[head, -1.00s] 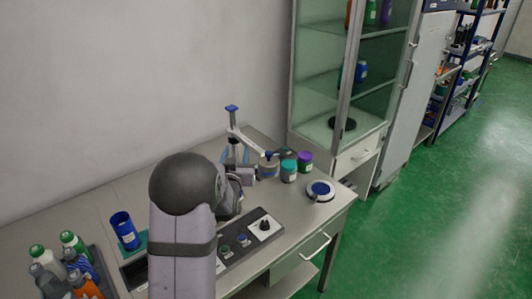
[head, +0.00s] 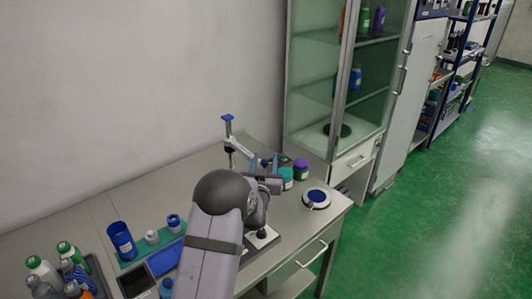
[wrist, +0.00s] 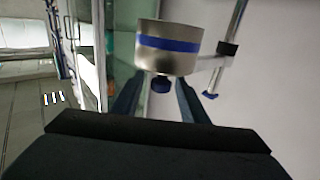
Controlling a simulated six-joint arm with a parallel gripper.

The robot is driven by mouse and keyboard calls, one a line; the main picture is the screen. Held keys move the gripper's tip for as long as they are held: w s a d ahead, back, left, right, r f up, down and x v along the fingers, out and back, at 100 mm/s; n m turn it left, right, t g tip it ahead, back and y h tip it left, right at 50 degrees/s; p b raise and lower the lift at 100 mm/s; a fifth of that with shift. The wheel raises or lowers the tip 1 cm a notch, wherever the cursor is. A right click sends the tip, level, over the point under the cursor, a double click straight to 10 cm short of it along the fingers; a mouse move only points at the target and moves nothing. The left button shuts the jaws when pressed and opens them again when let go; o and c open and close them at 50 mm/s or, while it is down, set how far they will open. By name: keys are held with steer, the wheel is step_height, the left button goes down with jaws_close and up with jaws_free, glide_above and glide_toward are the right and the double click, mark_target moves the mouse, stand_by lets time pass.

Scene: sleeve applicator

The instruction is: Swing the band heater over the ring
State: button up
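The band heater (wrist: 168,48) is a metal cylinder with a blue stripe in the wrist view, carried on a side arm from a post (wrist: 232,40). A dark blue knob (wrist: 161,84) sticks out of its end. My gripper (wrist: 158,88) is open, its fingers on either side of the knob with gaps visible. In the head view, my gripper (head: 264,163) is by the blue-topped stand (head: 229,130), and my arm hides the heater. I cannot identify the ring for sure; a white round piece with a blue centre (head: 316,198) lies at the right.
A teal jar (head: 286,180) and a purple-lidded jar (head: 300,169) stand close right of my gripper. A control panel (head: 262,238) is partly behind my arm. A blue cup (head: 122,240) and bottles (head: 66,270) are at the left. A glass cabinet (head: 340,100) stands behind.

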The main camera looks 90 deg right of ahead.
steer(key=shift+d+p, duration=0.5)
steer(key=shift+d, duration=1.15)
jaws_close()
